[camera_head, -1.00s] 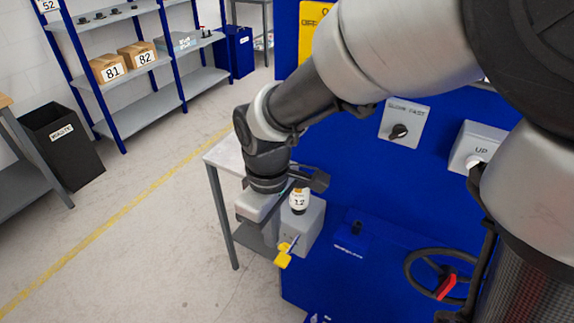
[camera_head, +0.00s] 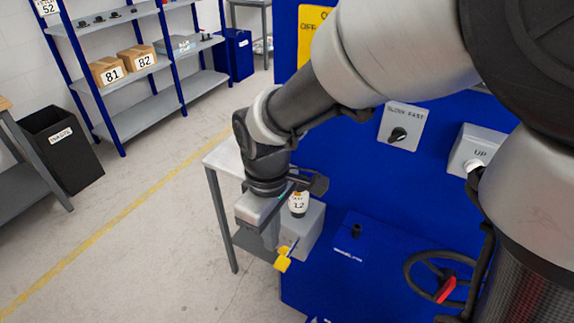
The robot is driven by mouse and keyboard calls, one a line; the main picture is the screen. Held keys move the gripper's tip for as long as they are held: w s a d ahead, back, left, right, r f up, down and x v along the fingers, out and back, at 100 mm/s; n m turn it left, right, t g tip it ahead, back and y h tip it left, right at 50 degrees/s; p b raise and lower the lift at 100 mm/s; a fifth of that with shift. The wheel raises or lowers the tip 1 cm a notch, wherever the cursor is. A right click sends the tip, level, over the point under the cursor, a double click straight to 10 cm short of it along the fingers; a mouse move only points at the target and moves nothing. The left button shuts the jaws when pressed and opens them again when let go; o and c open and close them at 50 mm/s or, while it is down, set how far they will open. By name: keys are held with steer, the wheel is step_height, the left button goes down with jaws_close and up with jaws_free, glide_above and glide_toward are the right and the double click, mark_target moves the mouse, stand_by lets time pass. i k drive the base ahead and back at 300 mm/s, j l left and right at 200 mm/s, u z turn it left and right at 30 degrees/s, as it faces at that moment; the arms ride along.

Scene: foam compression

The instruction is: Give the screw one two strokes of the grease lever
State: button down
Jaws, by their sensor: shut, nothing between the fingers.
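The grease unit is a grey box (camera_head: 308,232) on the side of the blue machine, with a white-labelled bottle (camera_head: 299,204) marked 12 on top. A lever with a yellow handle (camera_head: 283,262) sticks out low at the front of the box and slants downward. My gripper (camera_head: 271,240) points down just left of the box, above and close to the yellow handle. It is shut and empty. Its fingertips are small and partly merge with the grey box behind, so I cannot tell if they touch the lever. No screw is clearly visible.
The blue machine (camera_head: 350,270) carries a SLOW/FAST knob panel (camera_head: 402,127), an UP switch box (camera_head: 476,150) and a handwheel (camera_head: 436,277). A grey table (camera_head: 222,160) stands behind my gripper. A black bin (camera_head: 65,150) and shelves (camera_head: 150,105) are at left. The floor between is clear.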

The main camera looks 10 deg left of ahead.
mark_target(282, 264)
steer(key=u, duration=1.05)
steer(key=i+l, duration=0.05)
